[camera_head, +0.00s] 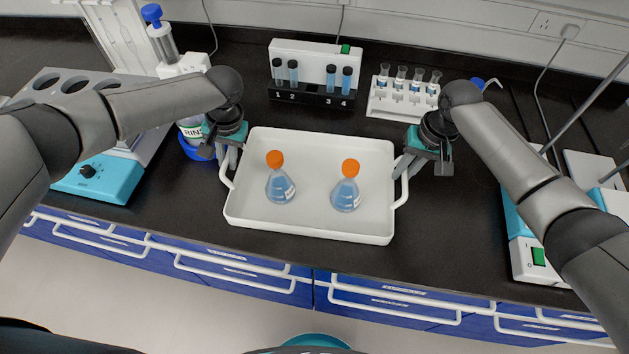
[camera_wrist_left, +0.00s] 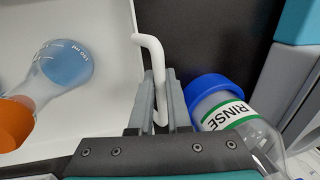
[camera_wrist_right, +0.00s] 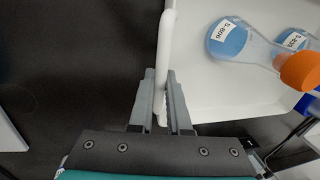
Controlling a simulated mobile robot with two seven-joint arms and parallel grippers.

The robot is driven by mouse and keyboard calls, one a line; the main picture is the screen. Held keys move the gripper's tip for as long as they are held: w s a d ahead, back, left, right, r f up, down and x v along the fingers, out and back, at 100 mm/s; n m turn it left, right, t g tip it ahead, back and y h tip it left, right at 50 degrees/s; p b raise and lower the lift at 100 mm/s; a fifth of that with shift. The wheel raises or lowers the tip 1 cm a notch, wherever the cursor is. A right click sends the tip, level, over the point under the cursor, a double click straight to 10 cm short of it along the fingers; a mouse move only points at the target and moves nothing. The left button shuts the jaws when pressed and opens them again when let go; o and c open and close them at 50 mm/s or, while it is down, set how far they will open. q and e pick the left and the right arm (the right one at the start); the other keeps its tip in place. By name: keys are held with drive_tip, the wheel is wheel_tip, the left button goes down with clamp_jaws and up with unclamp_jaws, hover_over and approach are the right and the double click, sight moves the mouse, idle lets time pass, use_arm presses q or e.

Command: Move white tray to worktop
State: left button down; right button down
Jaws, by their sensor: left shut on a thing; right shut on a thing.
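The white tray (camera_head: 310,222) is at the middle of the black worktop (camera_head: 330,262), near its front edge. Two flasks with blue liquid and orange caps, a left one (camera_head: 280,187) and a right one (camera_head: 345,194), stand in it. My left gripper (camera_head: 228,165) is shut on the tray's left handle, which shows between the fingers in the left wrist view (camera_wrist_left: 157,70). My right gripper (camera_head: 405,165) is shut on the right handle, which shows in the right wrist view (camera_wrist_right: 163,60). I cannot tell whether the tray touches the worktop.
A RINSE bottle (camera_wrist_left: 235,120) stands close beside my left gripper. A tube rack with numbered slots (camera_head: 315,92) and a white vial rack (camera_head: 400,108) stand behind the tray. Devices stand at far left (camera_head: 105,178) and far right (camera_head: 540,262). Blue drawers (camera_head: 235,265) are below the front edge.

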use_arm(q)
drive_tip(key=shift+r, duration=0.2)
use_arm(e)
drive_tip(key=shift+r, duration=0.2)
